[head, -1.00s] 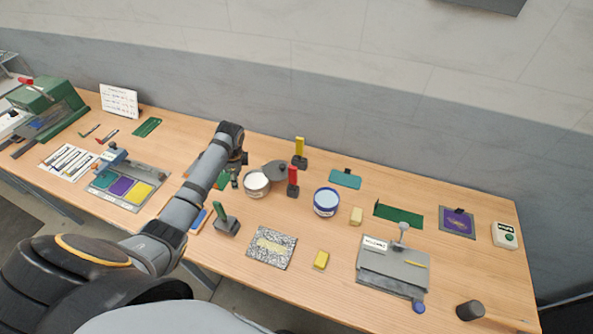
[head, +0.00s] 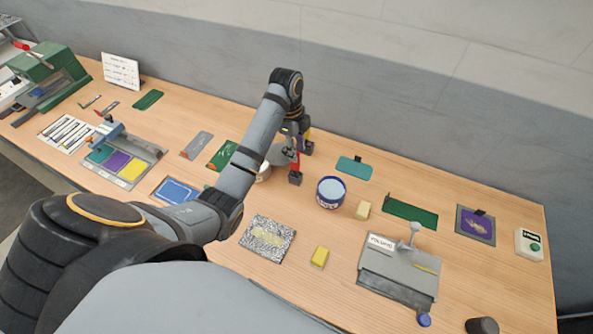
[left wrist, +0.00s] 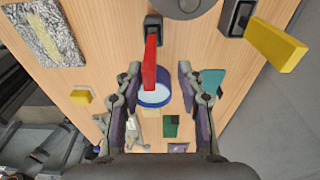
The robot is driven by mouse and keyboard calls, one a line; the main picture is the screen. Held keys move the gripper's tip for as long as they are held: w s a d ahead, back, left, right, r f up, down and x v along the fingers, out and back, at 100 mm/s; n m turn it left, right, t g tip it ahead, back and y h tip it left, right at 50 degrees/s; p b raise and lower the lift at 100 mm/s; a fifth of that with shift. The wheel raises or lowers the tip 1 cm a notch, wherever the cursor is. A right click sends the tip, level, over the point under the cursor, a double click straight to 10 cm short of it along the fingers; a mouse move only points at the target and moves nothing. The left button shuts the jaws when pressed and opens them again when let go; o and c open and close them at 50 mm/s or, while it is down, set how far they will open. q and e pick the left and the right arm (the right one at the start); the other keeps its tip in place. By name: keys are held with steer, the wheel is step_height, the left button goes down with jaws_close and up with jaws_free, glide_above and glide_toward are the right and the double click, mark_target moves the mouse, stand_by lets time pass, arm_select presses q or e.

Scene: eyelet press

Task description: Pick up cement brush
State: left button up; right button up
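Two upright brush-like tools stand near the back of the table. One has a red handle (head: 296,162) and a dark block at its foot; it also shows in the left wrist view (left wrist: 150,65). The other has a yellow handle (head: 307,133), seen at the right of the left wrist view (left wrist: 275,45). No label tells which is the cement brush. My left gripper (left wrist: 160,73) is open, its fingers on either side of the red handle in that view. I see no contact; the depth is unclear. My right gripper is out of view.
A blue tub (head: 331,193) stands right of the red handle. A white pot (head: 264,173) is partly hidden behind my left arm. A yellow block (head: 319,257), a speckled plate (head: 268,240) and a grey press (head: 398,270) lie nearer the front.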

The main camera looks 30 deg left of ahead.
mark_target(298, 170)
arm_select(q)
steer(key=shift+s+f+b, duration=0.2)
steer(key=shift+f+b, duration=0.25)
steer(key=shift+f, duration=0.05)
steer(key=shift+s+f+b, duration=0.2)
steer(key=shift+f+b, duration=0.25)
steer(key=shift+f, duration=0.05)
steer(key=shift+s+d+f+b, duration=0.15)
steer(key=shift+f+b, duration=0.3)
steer(key=shift+f, duration=0.2)
steer(key=shift+s+d+f+b, duration=0.15)
steer(key=shift+f+b, duration=0.25)
steer(key=shift+f, duration=0.2)
steer(key=shift+w+f, duration=0.1)
steer(key=shift+f, duration=0.05)
jaws_close()
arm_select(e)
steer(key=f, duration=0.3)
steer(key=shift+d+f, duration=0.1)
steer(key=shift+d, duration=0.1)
